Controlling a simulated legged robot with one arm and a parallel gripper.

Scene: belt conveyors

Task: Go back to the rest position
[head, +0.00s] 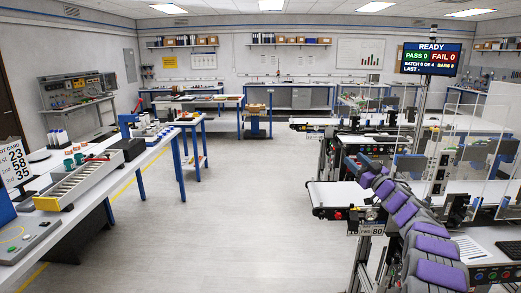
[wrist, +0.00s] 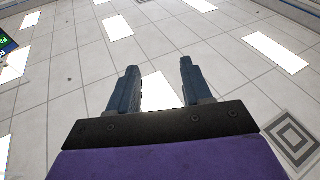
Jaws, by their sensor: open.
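My gripper (wrist: 159,65) shows in the wrist view with its two dark fingers apart and nothing between them. Behind the fingers are the ceiling tiles and bright light panels, so it points upward. In the head view my arm, with purple pads, rises from the lower right corner toward the near conveyor. The gripper itself is hard to make out there against the machinery.
The near conveyor (head: 338,195) and a status screen (head: 431,59) reading READY are on the right. The screen's edge also shows in the wrist view (wrist: 5,42). A workbench (head: 95,192) with a sloped tray (head: 82,183) stands on the left. The floor (head: 235,215) between is clear.

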